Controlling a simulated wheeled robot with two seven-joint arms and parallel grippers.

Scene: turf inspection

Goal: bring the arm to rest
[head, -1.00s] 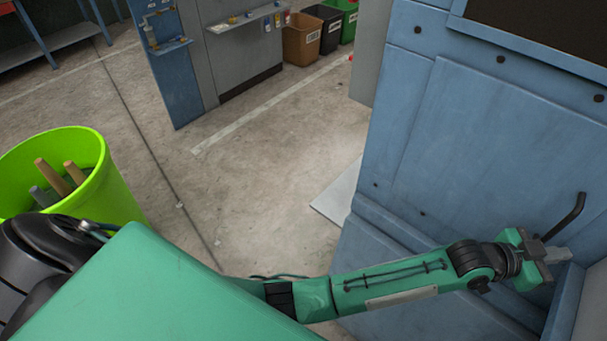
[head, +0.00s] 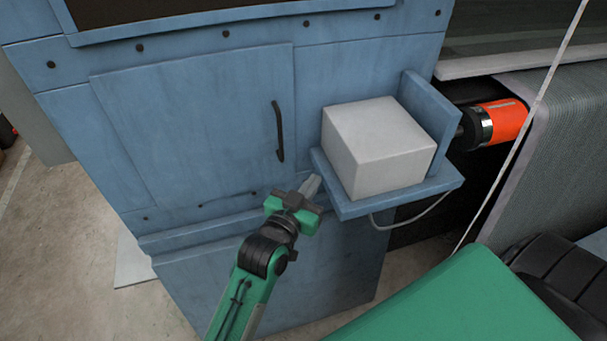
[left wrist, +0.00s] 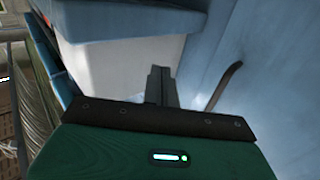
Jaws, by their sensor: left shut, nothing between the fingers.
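My left gripper (head: 312,187) is shut and empty. It is in front of the blue cabinet (head: 190,120), below and right of the dark door handle (head: 279,132), and left of the small blue shelf (head: 365,205). I see no contact with either, though the depth gap is hard to judge. In the left wrist view the closed fingers (left wrist: 160,82) point between a pale box surface (left wrist: 120,65) and the handle (left wrist: 225,85). My right gripper is not in view.
A white box (head: 378,145) stands on the shelf close to my left gripper. An orange cylinder (head: 500,122) and a grey ribbed roll (head: 560,130) are at the right. A thin pale cable hangs under the shelf. Bare floor (head: 60,240) shows at the left.

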